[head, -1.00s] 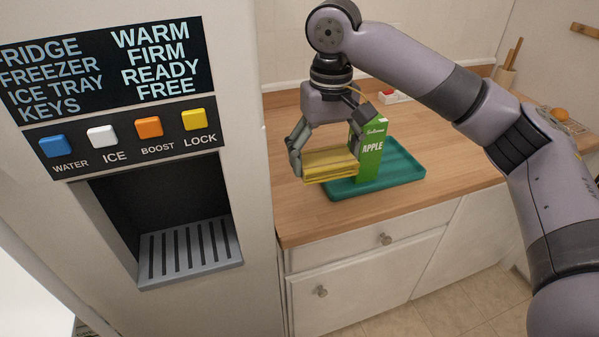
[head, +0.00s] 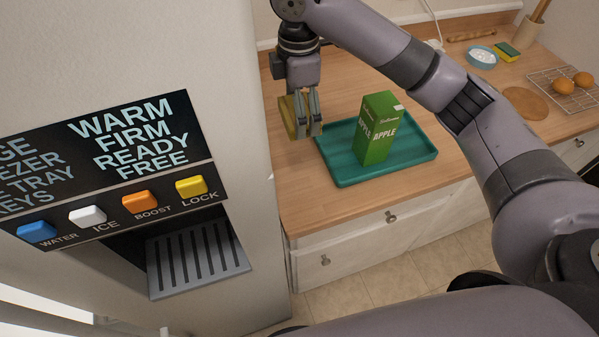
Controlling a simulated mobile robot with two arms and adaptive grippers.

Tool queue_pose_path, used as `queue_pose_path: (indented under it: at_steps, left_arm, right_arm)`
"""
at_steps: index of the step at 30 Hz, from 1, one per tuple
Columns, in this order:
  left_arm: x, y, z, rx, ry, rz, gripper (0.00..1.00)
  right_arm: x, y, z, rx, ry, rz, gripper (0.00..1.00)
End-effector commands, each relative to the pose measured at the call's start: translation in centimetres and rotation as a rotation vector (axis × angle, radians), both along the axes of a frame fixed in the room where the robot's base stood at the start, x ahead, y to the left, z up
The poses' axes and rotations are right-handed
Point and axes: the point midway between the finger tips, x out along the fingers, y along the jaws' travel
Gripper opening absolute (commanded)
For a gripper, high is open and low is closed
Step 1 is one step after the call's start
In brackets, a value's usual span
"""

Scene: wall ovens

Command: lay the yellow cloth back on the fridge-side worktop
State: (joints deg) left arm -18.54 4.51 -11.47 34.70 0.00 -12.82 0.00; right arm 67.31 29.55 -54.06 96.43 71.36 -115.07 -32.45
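The yellow cloth (head: 287,117) is a folded, block-like piece at the fridge-side end of the wooden worktop (head: 293,202). My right gripper (head: 310,129) points down there, its fingers on the cloth and partly covering it. It looks shut on the cloth. I cannot tell whether the cloth touches the worktop or hangs just above it. My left gripper is not in view.
A green apple carton (head: 376,135) stands upright on a teal tray (head: 345,176), right of the gripper. The fridge (head: 240,100) borders the worktop's left end. Farther right are a blue bowl (head: 482,60), a sponge (head: 507,51) and a rack with brown round items (head: 563,86).

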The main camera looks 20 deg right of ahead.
Motion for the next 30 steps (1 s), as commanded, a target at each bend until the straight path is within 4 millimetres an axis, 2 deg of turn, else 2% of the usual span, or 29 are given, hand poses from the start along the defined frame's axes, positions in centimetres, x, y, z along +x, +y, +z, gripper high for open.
queue_pose_path:
  at_steps: [5,9,11,18,21,30]
  left_arm:
    - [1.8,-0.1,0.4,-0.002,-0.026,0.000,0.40]
    - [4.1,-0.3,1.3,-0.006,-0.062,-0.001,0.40]
    - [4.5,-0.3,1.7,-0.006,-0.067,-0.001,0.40]
    - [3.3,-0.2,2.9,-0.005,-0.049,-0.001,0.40]
    - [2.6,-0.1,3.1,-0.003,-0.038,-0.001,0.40]
    - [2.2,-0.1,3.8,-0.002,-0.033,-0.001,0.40]
  right_arm:
    - [-0.1,0.1,-1.6,0.002,0.005,0.057,0.57]
    - [-0.2,0.0,-4.8,-0.001,0.008,0.056,0.57]
    - [-0.2,0.0,-6.4,-0.001,0.007,0.056,0.57]
    - [-0.2,0.1,-12.6,0.000,0.006,0.054,0.57]
    - [-0.1,0.1,-14.5,-0.001,0.004,0.055,0.57]
    - [-0.2,0.0,-17.7,-0.001,0.004,0.055,0.57]
